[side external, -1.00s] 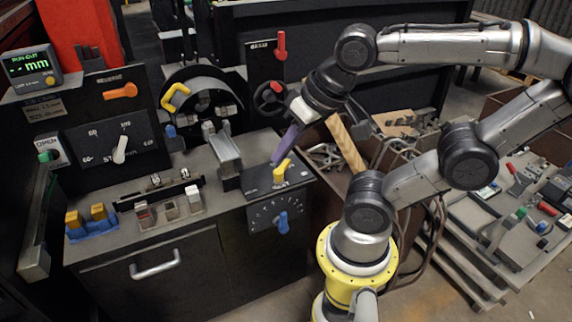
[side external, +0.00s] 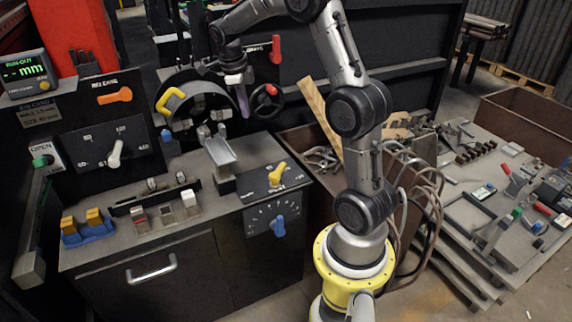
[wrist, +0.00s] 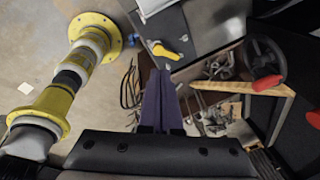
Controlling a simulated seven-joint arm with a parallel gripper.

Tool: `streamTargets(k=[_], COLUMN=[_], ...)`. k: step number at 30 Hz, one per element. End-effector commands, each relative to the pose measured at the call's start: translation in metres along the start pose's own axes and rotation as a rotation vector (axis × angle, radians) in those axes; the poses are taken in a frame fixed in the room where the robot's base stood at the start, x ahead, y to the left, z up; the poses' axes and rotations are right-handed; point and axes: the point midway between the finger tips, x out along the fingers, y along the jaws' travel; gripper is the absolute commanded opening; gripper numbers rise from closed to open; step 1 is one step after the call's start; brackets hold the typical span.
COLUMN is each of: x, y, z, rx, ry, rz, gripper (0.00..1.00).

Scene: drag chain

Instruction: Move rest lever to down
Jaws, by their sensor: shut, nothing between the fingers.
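No label that clearly reads "rest" can be made out, so I cannot tell for certain which lever it is. A yellow lever (side external: 278,173) sits on the dark angled panel at the bench's right front corner; it also shows in the wrist view (wrist: 166,51). A red lever (side external: 276,48) stands upright on the tall back panel. An orange lever (side external: 115,96) lies sideways on the left panel. A yellow curved handle (side external: 170,101) is at the round chuck. My gripper (side external: 244,112) has purple fingers, shut and empty (wrist: 160,82), pointing down in the air left of the handwheel.
A black handwheel (side external: 267,101) with a red knob is close right of my fingers. A metal channel (side external: 219,152) stands on the bench below. A blue knob (side external: 279,227) is on the front panel. A scrap bin with a wooden plank (side external: 322,115) lies to the right.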

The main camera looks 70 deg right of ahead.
Motion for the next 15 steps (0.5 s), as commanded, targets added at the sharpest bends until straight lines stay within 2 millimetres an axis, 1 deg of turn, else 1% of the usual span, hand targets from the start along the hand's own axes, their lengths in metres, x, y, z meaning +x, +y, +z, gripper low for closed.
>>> streamTargets(k=[1,2,3,5,6,9,12,15], x=[0.03,0.045,0.066,0.096,0.115,0.156,0.183,0.195], y=[-0.017,-0.026,-0.037,-0.049,-0.055,-0.062,-0.059,-0.059], z=[-0.007,-0.011,-0.018,-0.031,-0.04,-0.061,-0.081,-0.093], rx=[0.076,0.116,0.158,0.201,0.219,0.262,0.294,0.316], ry=[0.046,0.069,0.099,0.14,0.164,0.214,0.251,0.266], rz=[0.033,0.048,0.069,0.102,0.125,0.181,0.23,0.253], gripper=[0.0,0.0,0.0,0.0,0.0,0.0,0.0,0.0])
